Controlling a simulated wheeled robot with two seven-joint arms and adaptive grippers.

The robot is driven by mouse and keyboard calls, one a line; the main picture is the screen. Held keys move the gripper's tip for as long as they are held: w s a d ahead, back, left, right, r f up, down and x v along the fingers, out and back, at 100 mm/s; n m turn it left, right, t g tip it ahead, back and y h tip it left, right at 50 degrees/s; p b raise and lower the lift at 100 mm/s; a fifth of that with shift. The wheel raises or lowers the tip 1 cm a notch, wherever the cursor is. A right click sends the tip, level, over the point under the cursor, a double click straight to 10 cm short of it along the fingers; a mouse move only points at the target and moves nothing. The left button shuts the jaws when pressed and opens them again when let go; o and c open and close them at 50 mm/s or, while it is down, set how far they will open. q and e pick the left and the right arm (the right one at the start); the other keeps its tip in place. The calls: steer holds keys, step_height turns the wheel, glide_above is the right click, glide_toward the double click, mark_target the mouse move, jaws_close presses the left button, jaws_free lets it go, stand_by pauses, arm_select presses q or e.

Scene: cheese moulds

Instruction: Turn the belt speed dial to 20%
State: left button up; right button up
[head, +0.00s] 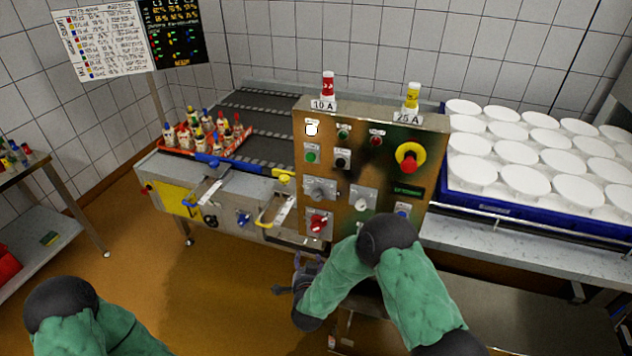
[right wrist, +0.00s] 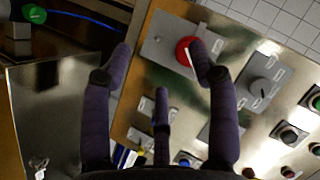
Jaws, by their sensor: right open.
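The steel control panel (head: 340,150) carries a grey dial on a grey plate (head: 319,190), a red dial below it (head: 318,223) and another knob to the right (head: 362,203). Their labels are too small to read, so I cannot tell which is the belt speed dial. In the right wrist view, the red dial (right wrist: 187,50) shows beside one finger, and the grey dial (right wrist: 262,88) lies further right. My right gripper (head: 300,272) is open and empty, below and left of the panel's lower edge. It also shows in the right wrist view (right wrist: 165,75). My left gripper is out of view.
A red emergency button on yellow (head: 410,157) and several push buttons share the panel. Bottles stand in a red crate (head: 243,140) on the left; white moulds fill a blue tray (head: 470,203) on the right. Two small bottles stand on the panel top. Open floor lies front left.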

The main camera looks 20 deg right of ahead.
mark_target(317, 197)
step_height(317, 197, up, 15)
steer(key=w+d+m+t+h+p, duration=0.1)
steer(key=w+m+t+h+p, duration=0.15)
steer(key=m+h, duration=0.25)
steer(key=x, duration=1)
steer(key=shift+w+d+r, duration=0.25)
steer(key=shift+d, duration=0.1)
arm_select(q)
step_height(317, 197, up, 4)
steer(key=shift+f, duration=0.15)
arm_select(e)
steer(key=c, duration=1.1)
